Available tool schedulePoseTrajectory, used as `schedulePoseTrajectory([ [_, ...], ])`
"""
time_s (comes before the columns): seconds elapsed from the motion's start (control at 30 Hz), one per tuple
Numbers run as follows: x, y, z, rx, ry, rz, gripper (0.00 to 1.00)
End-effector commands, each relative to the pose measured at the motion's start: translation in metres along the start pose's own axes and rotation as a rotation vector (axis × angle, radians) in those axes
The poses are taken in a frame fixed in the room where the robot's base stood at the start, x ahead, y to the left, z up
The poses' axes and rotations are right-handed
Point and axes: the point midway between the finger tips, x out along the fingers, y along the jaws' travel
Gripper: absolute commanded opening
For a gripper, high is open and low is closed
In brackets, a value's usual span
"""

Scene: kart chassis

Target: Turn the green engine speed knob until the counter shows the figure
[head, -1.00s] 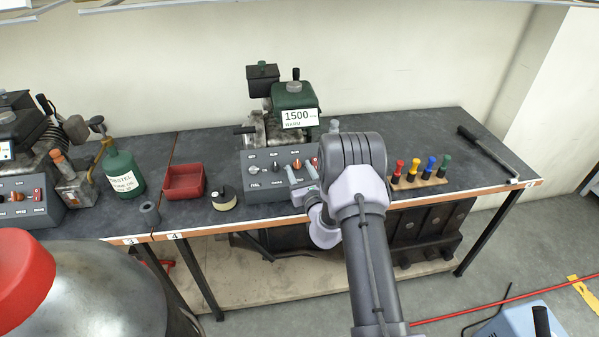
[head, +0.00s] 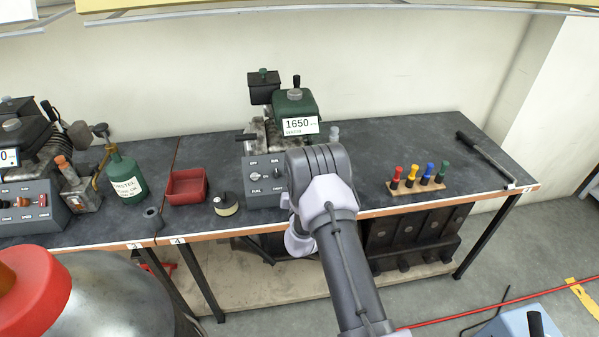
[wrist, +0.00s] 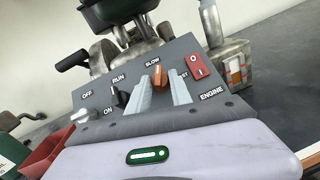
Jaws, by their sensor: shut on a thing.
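The engine with the green tank (head: 294,104) stands at the back of the bench. Its counter (head: 301,126) reads 1650, with a smaller line below too small to read. The speed knob (wrist: 160,76) is orange in the wrist view, below the SLOW label on the grey panel (wrist: 215,105). My gripper (wrist: 163,92) has one finger on each side of this knob and is shut on it. In the head view my wrist (head: 320,170) covers the knob and the right part of the panel.
In the wrist view, a red rocker switch (wrist: 197,65) sits close right of my fingers; a dark RUN lever (wrist: 121,97) and a silver knob (wrist: 82,116) are left. A red tray (head: 187,186), a small round can (head: 226,204) and coloured plugs on a wooden strip (head: 418,186) flank the panel.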

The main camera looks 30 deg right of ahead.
Motion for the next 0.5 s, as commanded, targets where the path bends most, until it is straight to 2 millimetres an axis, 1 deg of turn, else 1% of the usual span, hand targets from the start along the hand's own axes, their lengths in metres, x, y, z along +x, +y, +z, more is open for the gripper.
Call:
schedulePoseTrajectory([
  [0.3, 0.0000, 0.0003, -0.0006, 0.015, -0.002, -0.013, 0.00],
  [0.33, 0.0000, 0.0003, -0.0006, 0.015, -0.003, -0.013, 0.31],
  [0.4, 0.0000, 0.0003, -0.0006, 0.015, -0.002, -0.013, 0.45],
  [0.43, 0.0000, 0.0003, -0.0006, 0.014, -0.002, -0.013, 0.47],
  [0.5, 0.0000, 0.0003, -0.0005, 0.014, -0.002, -0.013, 0.47],
])
